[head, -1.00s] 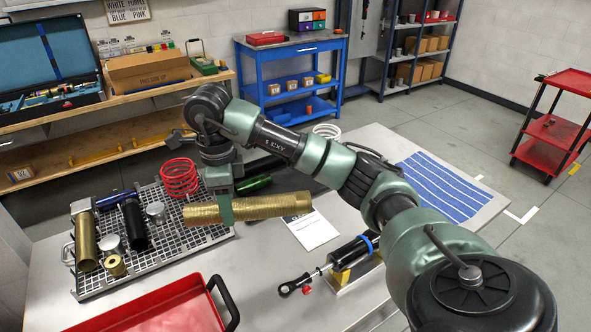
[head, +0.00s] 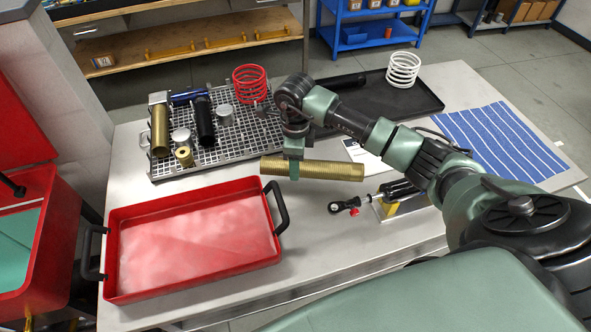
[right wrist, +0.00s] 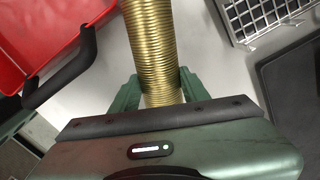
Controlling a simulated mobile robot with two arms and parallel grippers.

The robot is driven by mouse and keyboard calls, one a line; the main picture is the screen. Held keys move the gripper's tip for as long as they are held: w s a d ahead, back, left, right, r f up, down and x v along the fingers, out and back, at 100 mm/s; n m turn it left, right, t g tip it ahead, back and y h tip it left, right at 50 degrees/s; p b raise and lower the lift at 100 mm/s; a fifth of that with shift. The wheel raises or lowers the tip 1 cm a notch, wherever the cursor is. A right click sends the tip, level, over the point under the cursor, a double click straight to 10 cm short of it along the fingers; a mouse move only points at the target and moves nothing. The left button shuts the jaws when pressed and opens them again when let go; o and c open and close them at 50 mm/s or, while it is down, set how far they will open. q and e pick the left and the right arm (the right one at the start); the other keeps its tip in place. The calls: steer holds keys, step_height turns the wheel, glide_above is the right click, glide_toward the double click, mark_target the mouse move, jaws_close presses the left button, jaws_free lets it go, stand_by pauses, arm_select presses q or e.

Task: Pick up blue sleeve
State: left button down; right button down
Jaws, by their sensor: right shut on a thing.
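A blue tube (head: 188,97), probably the blue sleeve, lies at the back left of the grid rack (head: 238,148). A black cylinder in front partly hides it. My right gripper (head: 294,168) is shut on a gold threaded tube (head: 335,171), held level above the table, right of the rack and well away from the blue tube. In the right wrist view the gold tube (right wrist: 152,50) sits between the green fingers (right wrist: 160,92). My left gripper is not in view.
An empty red tray (head: 195,240) with black handles stands at the front left. The rack also holds a gold sleeve (head: 160,130), a black cylinder (head: 204,122) and a red spring (head: 250,84). A shock absorber (head: 395,192) lies on the right. A black tray (head: 400,98) is behind.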

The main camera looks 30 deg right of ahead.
steer(key=shift+f, duration=1.95)
steer(key=c, duration=0.7)
jaws_free()
